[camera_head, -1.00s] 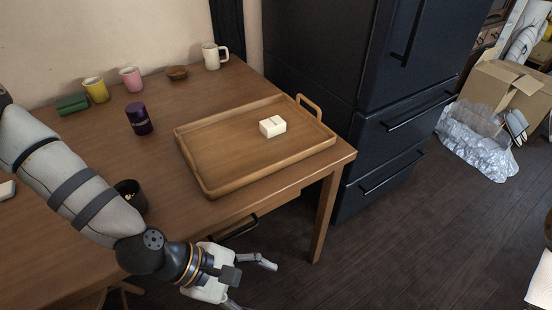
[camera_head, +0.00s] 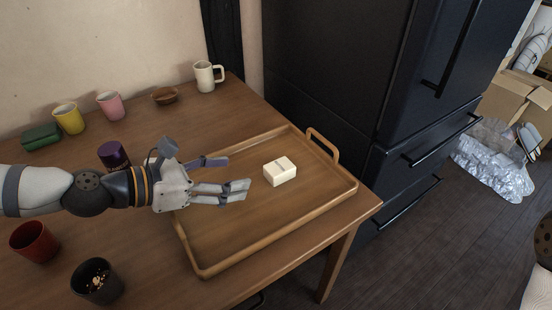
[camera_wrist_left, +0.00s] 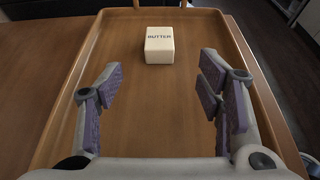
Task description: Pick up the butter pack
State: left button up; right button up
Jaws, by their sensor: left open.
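The butter pack (camera_head: 280,172) is a small cream-white block lying on the wooden tray (camera_head: 225,254), right of the tray's middle in the head view. In the left wrist view the butter pack (camera_wrist_left: 159,46) shows the word BUTTER and lies ahead, between the lines of the fingers. My left gripper (camera_head: 238,175) is over the tray's left part, pointing right at the pack. It is open and empty, and its fingertips are a short way from the pack. In the left wrist view the gripper (camera_wrist_left: 163,90) shows its purple finger pads wide apart. My right gripper is not in view.
A red cup (camera_head: 34,242) and a dark cup (camera_head: 97,281) stand at the front left. Mugs and a small bowl (camera_head: 165,95) line the wall side. A dark fridge (camera_head: 330,80) stands beyond the tray.

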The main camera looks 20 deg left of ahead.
aim_at(273, 169)
pick_arm(q)
jog(key=x, duration=1.1)
jog(key=shift+f+b, duration=0.1)
jog(key=shift+b, duration=0.3)
jog(key=c, duration=1.3)
